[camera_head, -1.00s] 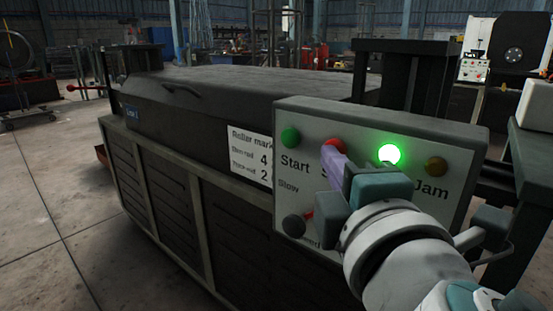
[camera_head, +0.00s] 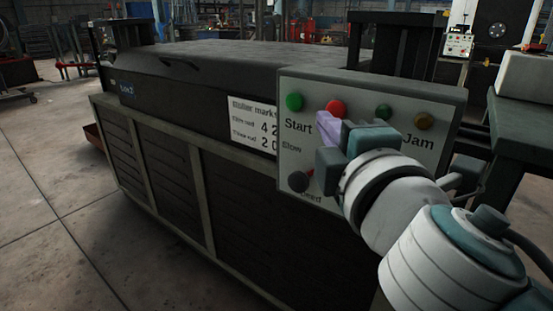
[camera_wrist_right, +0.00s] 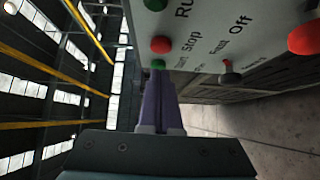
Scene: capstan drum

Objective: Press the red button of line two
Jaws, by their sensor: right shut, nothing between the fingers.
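The control panel (camera_head: 455,112) is a grey box on the dark machine. Its red button (camera_head: 336,108) sits right of the green Start button (camera_head: 293,102). My right gripper (camera_head: 328,124) is shut and empty, its purple fingers just below the red button in the head view and covering its label. In the right wrist view, the shut fingers (camera_wrist_right: 160,88) point toward the panel, with the red button (camera_wrist_right: 161,45) uncovered beyond the green one (camera_wrist_right: 157,64). I cannot tell whether the fingertips touch the panel. My left gripper is out of view.
The panel also has an unlit green lamp (camera_head: 383,112), an amber Jam lamp (camera_head: 424,121) and a dark knob (camera_head: 298,181). A blue plate that appears to read Line 2 (camera_head: 127,88) and a white placard (camera_head: 253,124) are on the machine. Floor at left is open.

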